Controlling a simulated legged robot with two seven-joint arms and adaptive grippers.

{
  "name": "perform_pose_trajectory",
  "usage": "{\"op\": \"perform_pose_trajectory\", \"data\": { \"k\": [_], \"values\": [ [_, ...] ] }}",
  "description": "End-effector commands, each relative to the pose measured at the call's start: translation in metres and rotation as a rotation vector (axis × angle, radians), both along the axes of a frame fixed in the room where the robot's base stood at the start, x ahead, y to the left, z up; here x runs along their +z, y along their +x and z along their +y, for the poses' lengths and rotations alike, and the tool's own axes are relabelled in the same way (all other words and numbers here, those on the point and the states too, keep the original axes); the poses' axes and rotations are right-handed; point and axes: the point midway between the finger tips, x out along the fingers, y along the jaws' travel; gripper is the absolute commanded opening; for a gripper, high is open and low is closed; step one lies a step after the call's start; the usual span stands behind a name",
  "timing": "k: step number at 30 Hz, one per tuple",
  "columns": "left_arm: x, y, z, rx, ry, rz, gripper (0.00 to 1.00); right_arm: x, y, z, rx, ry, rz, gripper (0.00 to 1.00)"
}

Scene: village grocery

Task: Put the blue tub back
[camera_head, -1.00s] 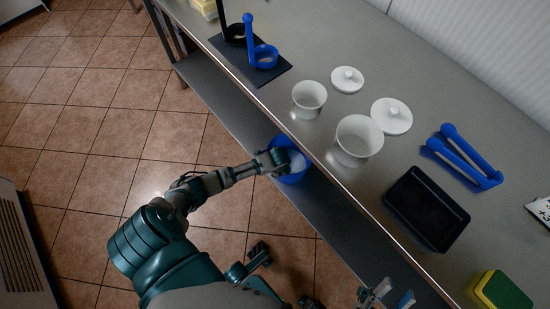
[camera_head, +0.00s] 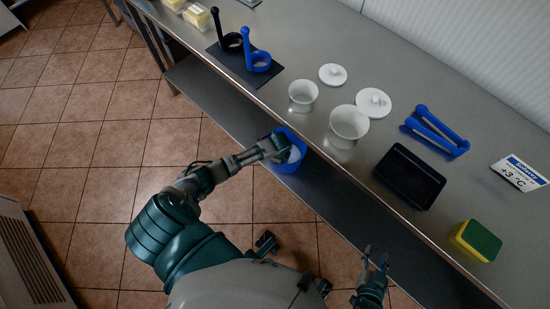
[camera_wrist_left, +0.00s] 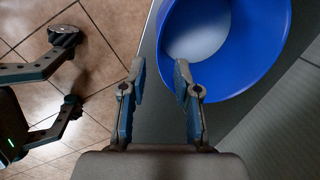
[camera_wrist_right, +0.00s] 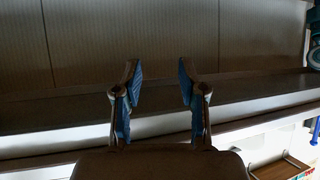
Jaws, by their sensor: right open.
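The blue tub (camera_head: 289,165) stands on the lower shelf under the counter, partly hidden by my left gripper in the head view. My left gripper (camera_head: 279,148) is at the tub's rim. My right gripper (camera_head: 375,258) is open and empty beside the counter's front edge. In the right wrist view its fingers (camera_wrist_right: 158,75) are apart.
On the counter (camera_head: 310,130) are white pots (camera_head: 348,125) with lids (camera_head: 373,102), a black tray (camera_head: 409,176), blue tongs (camera_head: 436,133), a sponge (camera_head: 475,241) and a sign (camera_head: 520,173). The lower shelf (camera_head: 215,108) is bare left of the tub.

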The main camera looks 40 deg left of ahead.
Motion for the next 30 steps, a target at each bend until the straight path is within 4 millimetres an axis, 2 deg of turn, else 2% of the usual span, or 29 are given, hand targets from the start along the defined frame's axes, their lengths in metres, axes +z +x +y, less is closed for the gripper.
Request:
{"op": "perform_pose_trajectory", "data": {
  "k": [1,8,11,14,15,17,18,20,22,25,27,30],
  "values": [
    [0.006,0.000,0.000,0.001,-0.001,-0.002,0.31,-0.002,-0.005,-0.003,-0.002,-0.012,0.041,0.41],
    [0.009,-0.003,-0.003,0.002,-0.005,-0.002,0.31,-0.018,-0.023,-0.010,-0.007,-0.046,0.172,0.41],
    [0.005,-0.014,-0.031,0.023,-0.049,-0.035,0.31,-0.020,-0.026,-0.011,-0.008,-0.049,0.188,0.41],
    [0.005,-0.042,-0.088,0.100,-0.166,-0.123,0.31,-0.021,-0.026,-0.011,-0.008,-0.049,0.191,0.41],
    [0.012,-0.056,-0.114,0.156,-0.232,-0.170,0.31,-0.021,-0.026,-0.011,-0.008,-0.049,0.190,0.41],
    [0.030,-0.078,-0.148,0.266,-0.339,-0.244,0.31,-0.021,-0.026,-0.011,-0.008,-0.049,0.189,0.41],
    [0.046,-0.091,-0.164,0.349,-0.409,-0.295,0.31,-0.021,-0.026,-0.011,-0.008,-0.049,0.189,0.41],
    [0.075,-0.108,-0.179,0.481,-0.507,-0.366,0.31,-0.021,-0.026,-0.011,-0.008,-0.049,0.189,0.41],
    [0.109,-0.126,-0.183,0.634,-0.604,-0.440,0.31,-0.021,-0.026,-0.011,-0.008,-0.049,0.189,0.41],
    [0.153,-0.144,-0.176,0.813,-0.703,-0.528,0.31,-0.021,-0.025,-0.011,-0.008,-0.049,0.190,0.41],
    [0.174,-0.153,-0.168,0.899,-0.746,-0.573,0.31,-0.021,-0.025,-0.011,-0.008,-0.049,0.190,0.41],
    [0.192,-0.159,-0.161,0.964,-0.777,-0.609,0.31,-0.022,-0.025,-0.011,-0.008,-0.049,0.191,0.41]
  ]
}}
